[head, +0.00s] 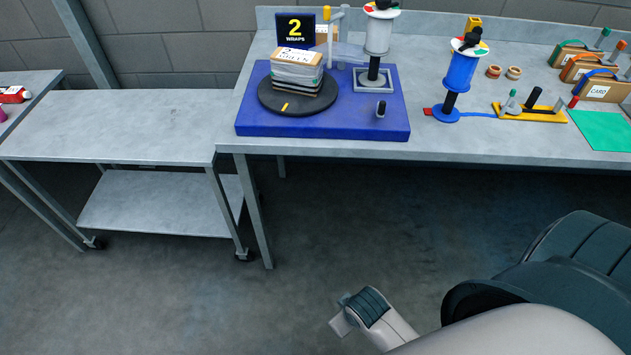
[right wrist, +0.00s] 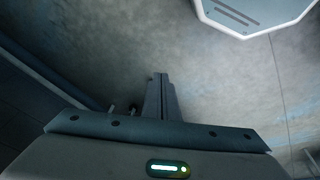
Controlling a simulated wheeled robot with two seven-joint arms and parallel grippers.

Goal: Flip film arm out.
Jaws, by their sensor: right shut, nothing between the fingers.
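On the blue base (head: 385,125) stands a black turntable (head: 270,100) with a yellow mark, bearing a wrapped stack (head: 297,80) with a card box on top. A pale film roll (head: 378,38) stands on a dark post behind and right of the stack. A light upright with a yellow grip (head: 327,14) stands between them, perhaps the film arm; clear film seems to stretch near it. My right arm is low at the front, over the floor, far from the base; its gripper in the right wrist view (right wrist: 160,90) is shut and empty. My left gripper is out of view.
A black sign (head: 295,31) reads "2 WRAPS". To the right are a blue reel (head: 461,70), a yellow tool (head: 530,112), card packs (head: 602,85) and a green mat (head: 600,130). An empty grey cart (head: 110,125) stands left. The floor in front is clear.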

